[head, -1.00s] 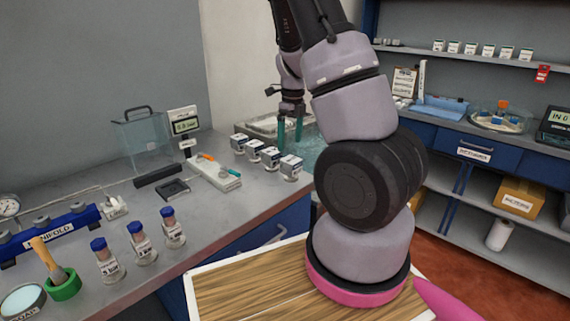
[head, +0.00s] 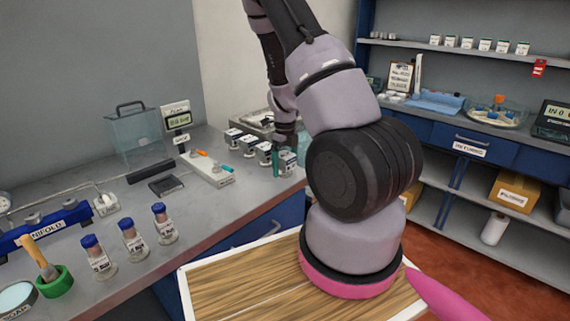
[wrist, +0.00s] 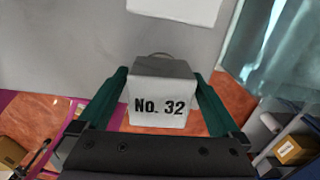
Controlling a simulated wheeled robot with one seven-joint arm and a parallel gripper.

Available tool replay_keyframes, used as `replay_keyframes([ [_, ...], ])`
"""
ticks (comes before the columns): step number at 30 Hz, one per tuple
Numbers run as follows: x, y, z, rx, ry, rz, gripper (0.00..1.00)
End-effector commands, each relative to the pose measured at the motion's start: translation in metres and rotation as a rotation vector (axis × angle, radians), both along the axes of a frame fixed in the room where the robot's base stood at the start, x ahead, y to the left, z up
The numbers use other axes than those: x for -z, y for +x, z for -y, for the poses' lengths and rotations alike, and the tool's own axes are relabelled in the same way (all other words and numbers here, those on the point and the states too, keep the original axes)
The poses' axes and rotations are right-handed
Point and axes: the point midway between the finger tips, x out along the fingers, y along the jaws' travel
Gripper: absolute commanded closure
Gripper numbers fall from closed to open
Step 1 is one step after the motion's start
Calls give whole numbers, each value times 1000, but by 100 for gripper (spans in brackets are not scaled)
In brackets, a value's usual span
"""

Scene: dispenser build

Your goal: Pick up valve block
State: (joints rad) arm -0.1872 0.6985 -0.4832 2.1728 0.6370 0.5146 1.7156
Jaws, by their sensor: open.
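A grey-white block marked "No. 32" (wrist: 160,98), which I take to be the valve block, sits between the two green fingers of my gripper in the wrist view. In the head view it is the nearest block (head: 287,162) of a short row at the counter's right edge. My gripper (head: 288,161) is low over that end of the row, with one finger on each side of this block. The jaws are open. Whether a finger touches the block cannot be told. In the wrist view my gripper (wrist: 160,76) hides the block's lower surroundings.
Other similar blocks (head: 248,142) stand close by in the row, to the left. A white tray with small tools (head: 206,170) and a digital display (head: 178,121) are further left. Capped vials (head: 131,240) stand near the front.

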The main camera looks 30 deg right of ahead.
Motion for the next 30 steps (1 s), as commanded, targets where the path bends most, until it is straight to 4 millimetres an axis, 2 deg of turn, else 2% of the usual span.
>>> replay_keyframes([
  [7, 3, 0, 0, 0, -1, 1, 0],
  [8, 3, 0, 0, 0, 0, 1, 4],
  [9, 3, 0, 0, 0, 0, 1, 19],
  [14, 3, 0, 0, 0, 0, 1, 80],
  [15, 3, 0, 0, 0, -1, 1, 96],
  [16, 3, 0, 0, 0, -1, 1, 100],
  [25, 1, 1, 0, 0, 0, 2, 100],
  [30, -17, 2, -1, -2, -1, 6, 100],
])
